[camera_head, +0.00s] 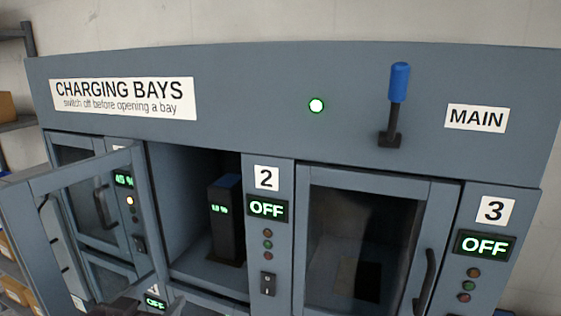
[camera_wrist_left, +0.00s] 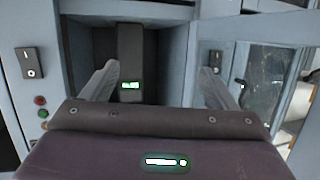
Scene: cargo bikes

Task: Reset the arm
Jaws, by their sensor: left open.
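My left gripper (camera_head: 128,308) shows only as a dark sliver at the bottom of the head view, below the open bay. In the left wrist view its two fingers (camera_wrist_left: 157,82) are spread apart with nothing between them. Beyond them, inside the open bay (camera_head: 178,205), stands a dark battery (camera_head: 228,225) with a lit green readout. The battery also shows in the left wrist view (camera_wrist_left: 130,60), behind the fingers; I cannot tell the exact distance. My right gripper is in neither view.
The open bay's glass door (camera_head: 80,190) swings out at the left, beside my gripper. Bay 3's door (camera_head: 370,185) is shut. Displays 2 (camera_head: 267,208) and 3 (camera_head: 484,245) read OFF.

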